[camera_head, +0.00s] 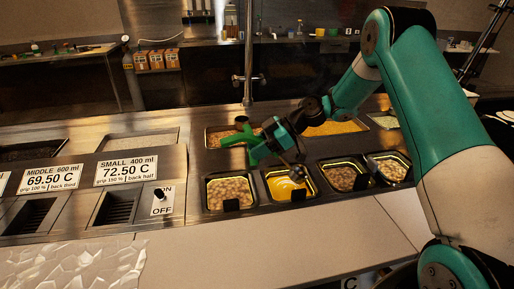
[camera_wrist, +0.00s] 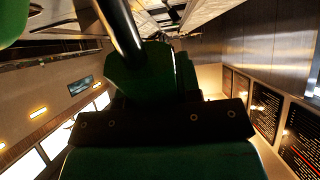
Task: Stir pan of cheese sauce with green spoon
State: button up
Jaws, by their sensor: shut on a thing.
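The green spoon (camera_head: 239,136) has a bright green handle, at the left end of my arm in the head view. My gripper (camera_head: 262,148) is shut on it above the row of pans. A dark round metal end (camera_head: 297,174) hangs below my gripper, over the yellow cheese sauce (camera_head: 282,189). I cannot tell whether it touches the sauce. The pan of cheese sauce (camera_head: 267,187) is the second from the left in the front row. In the wrist view, a green block (camera_wrist: 150,72) and a dark metal rod (camera_wrist: 121,28) fill the middle.
A pan of pale pieces (camera_head: 229,190) is left of the sauce, and two more filled pans are right of it. Wider trays (camera_head: 335,128) lie behind. A thin upright tap (camera_head: 248,70) stands at the back. A heater panel (camera_head: 130,172) with an ON/OFF switch is at left.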

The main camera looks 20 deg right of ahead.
jog(key=shift+f+b, duration=1.9)
jog(key=shift+f, duration=0.55)
jog(key=shift+w+d, duration=0.25)
jog(key=shift+w, duration=1.05)
jog(key=shift+s+a+b, duration=0.25)
jog(key=shift+s+b, duration=0.3)
jog(key=shift+s, duration=0.75)
jog(key=shift+s+a+b, duration=0.25)
jog(key=shift+s+b, duration=0.3)
jog(key=shift+s, duration=0.75)
jog(key=shift+w+d+p, duration=0.2)
jog(key=shift+w+d, duration=0.05)
jog(key=shift+w, duration=1.1)
jog(key=shift+w+d+p, duration=0.2)
jog(key=shift+w+d, duration=0.05)
jog(key=shift+w, duration=1.05)
jog(key=shift+s, duration=0.1)
